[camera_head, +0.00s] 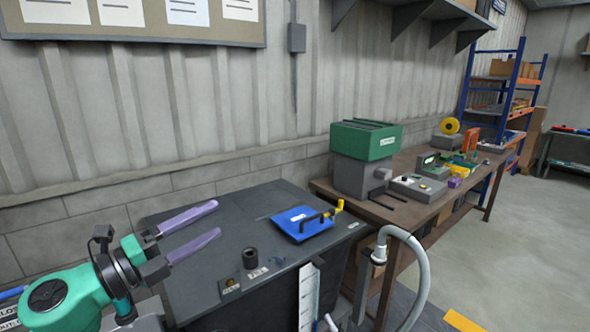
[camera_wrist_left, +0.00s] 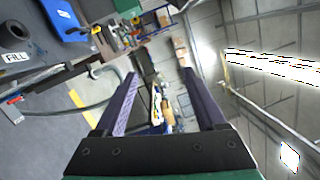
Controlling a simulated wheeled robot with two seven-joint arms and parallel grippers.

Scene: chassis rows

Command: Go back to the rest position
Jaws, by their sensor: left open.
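My left gripper (camera_head: 204,231) is in the head view at the left, above the dark bench top (camera_head: 277,199). Its two purple fingers are spread apart with nothing between them. In the left wrist view the fingers (camera_wrist_left: 158,100) also stand open and empty, with the room far behind them. My right gripper is not in either view.
A blue tray (camera_head: 289,225) with a black and yellow handled piece lies on the bench. A black cylinder (camera_head: 250,258) stands nearer the front. A grey hose (camera_head: 418,262) arches beside the bench. A green-topped machine (camera_head: 365,141) and a brown table (camera_head: 421,208) are to the right.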

